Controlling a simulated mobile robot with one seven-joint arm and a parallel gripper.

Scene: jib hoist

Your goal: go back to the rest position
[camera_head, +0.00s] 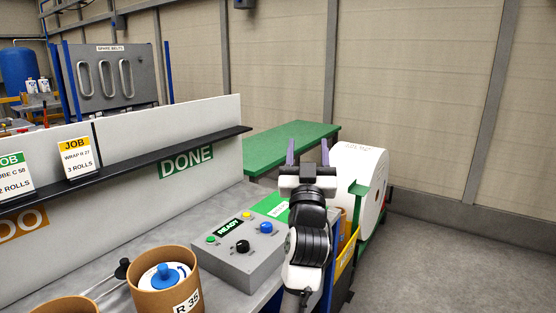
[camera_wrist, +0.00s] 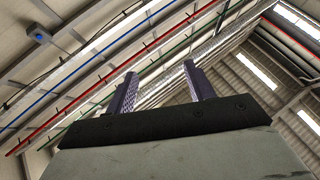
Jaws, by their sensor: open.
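My gripper (camera_head: 307,152) is open and empty in the head view. Its two purple fingers point up and stand apart, above the right end of the workbench. The fingers also show in the wrist view (camera_wrist: 160,90), with only the ceiling, its beams and coloured pipes behind them. My arm hides part of the bench edge and of the white roll (camera_head: 365,180) behind it.
A grey control box (camera_head: 240,262) with knobs and a READY display sits on the bench, close left of my arm. A cardboard tub (camera_head: 145,297) marked R 35 stands at the front. A green table (camera_head: 300,140) is behind. Grey floor at the right is clear.

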